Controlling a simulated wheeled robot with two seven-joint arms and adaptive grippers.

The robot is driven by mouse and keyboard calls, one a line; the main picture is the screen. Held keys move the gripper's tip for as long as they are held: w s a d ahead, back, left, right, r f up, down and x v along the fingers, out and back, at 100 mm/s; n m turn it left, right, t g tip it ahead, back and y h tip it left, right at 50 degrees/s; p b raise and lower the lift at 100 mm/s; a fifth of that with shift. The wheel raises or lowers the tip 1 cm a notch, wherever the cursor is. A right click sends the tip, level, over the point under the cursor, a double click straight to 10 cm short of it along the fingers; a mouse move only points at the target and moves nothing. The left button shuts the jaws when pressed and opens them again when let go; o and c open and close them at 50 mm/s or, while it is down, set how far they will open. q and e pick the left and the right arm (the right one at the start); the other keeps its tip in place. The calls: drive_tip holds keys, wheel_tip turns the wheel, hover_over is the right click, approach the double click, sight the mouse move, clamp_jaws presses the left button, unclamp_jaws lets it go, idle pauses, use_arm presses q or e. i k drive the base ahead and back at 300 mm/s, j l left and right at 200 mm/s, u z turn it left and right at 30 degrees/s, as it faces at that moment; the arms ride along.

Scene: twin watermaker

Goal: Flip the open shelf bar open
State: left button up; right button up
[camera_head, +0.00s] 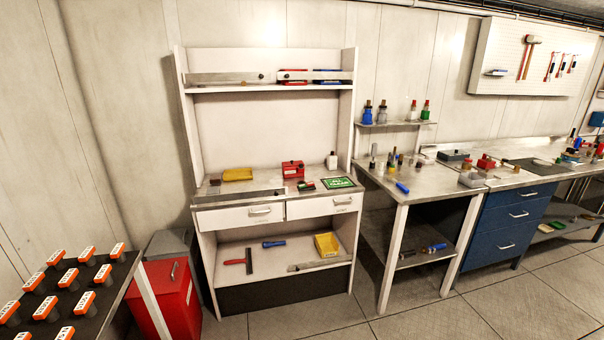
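A white workbench unit (270,55) stands against the wall, left of centre. Its open upper shelf (230,90) has a long grey metal bar (222,78) across its front, with small dark knobs on it. The bar lies level along the shelf front, with red and blue items (292,76) behind or against its right part. Whether the bar is latched is too small to tell. Another thin grey strip (320,264) lies on the lower shelf at the right. Neither of my grippers is in view.
Two drawers are shut below. A red bin (170,295) and a table of orange-topped items (88,252) stand at the left front. The floor (400,320) ahead is clear.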

sight(232, 77)
drive_tip(key=i+z, duration=0.1)
drive_tip(key=i, duration=0.8)
